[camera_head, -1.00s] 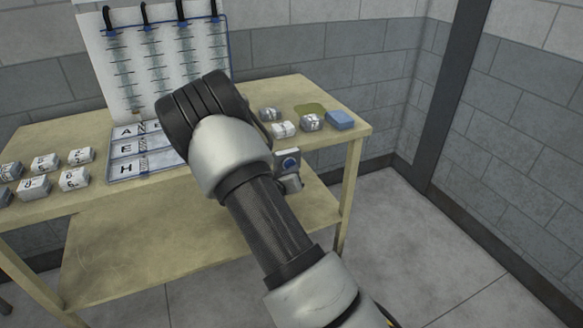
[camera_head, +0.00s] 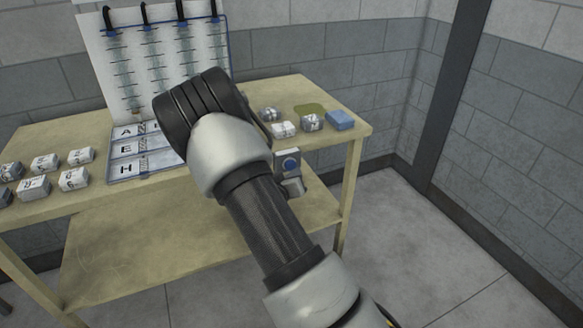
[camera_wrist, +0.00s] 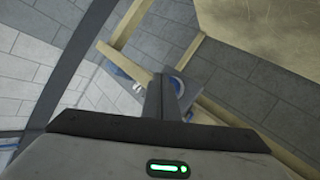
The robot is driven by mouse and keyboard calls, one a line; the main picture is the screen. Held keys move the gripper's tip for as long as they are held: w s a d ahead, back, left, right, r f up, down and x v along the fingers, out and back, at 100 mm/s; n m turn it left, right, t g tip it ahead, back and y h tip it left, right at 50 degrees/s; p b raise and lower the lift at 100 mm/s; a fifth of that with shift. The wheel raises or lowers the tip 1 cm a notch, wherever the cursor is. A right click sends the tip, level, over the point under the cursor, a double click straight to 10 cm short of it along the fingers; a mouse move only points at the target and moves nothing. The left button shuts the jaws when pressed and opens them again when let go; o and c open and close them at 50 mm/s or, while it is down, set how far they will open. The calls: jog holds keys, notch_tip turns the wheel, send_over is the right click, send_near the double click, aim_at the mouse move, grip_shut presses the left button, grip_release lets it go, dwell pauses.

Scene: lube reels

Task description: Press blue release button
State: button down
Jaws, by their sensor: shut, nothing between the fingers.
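The blue round button (camera_head: 290,164) sits on a small grey plate (camera_head: 281,155) at the front edge of the table, right of my arm in the head view. In the wrist view the blue button (camera_wrist: 177,87) shows partly, behind my dark fingers. My gripper (camera_wrist: 165,88) is shut and empty, with its fingers pointing toward the plate and overlapping the button in the picture. Whether the fingertips touch the button cannot be told. In the head view my arm covers much of the area left of the button, and the gripper cannot be made out clearly there.
The wooden table (camera_head: 345,112) has a lower shelf (camera_head: 130,245). Several small grey blocks and a blue block (camera_head: 340,120) lie on its right end. A lettered tray (camera_head: 128,168) and a white chart (camera_head: 100,60) stand behind my arm. Floor is free at right.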

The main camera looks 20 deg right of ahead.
jog(key=shift+s, duration=2.5)
